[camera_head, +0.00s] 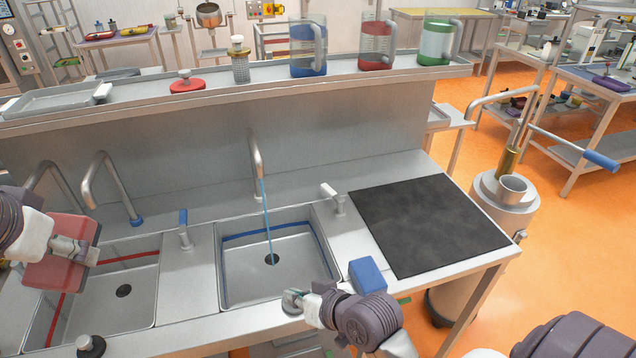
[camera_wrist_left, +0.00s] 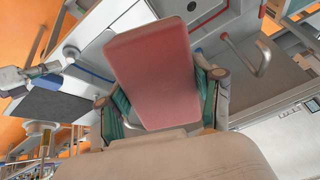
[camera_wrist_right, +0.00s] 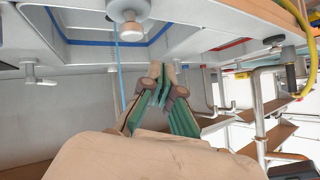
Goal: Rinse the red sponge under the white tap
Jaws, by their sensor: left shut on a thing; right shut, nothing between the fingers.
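The red sponge (camera_head: 55,277) is gripped by my left gripper (camera_head: 78,250), raised over the left basin (camera_head: 140,290) with the red stripe. In the left wrist view the sponge (camera_wrist_left: 155,70) sits between both fingers. Water (camera_head: 267,215) runs from the spout (camera_head: 256,155) into the right basin (camera_head: 235,285) with the blue stripe; the sponge is well left of the stream. A white tap lever (camera_head: 335,197) stands behind that basin's right corner. My right gripper (camera_head: 318,290) is shut and empty at the counter's front edge, beside a pale round knob (camera_head: 292,301); its fingers (camera_wrist_right: 158,85) touch each other.
A blue sponge (camera_head: 367,275) lies right of the right basin. A blue-handled lever (camera_head: 184,228) and another spout (camera_head: 115,185) stand between and behind the basins. A dark mat (camera_head: 428,225) covers the right counter. A black knob (camera_head: 90,345) is at the front left.

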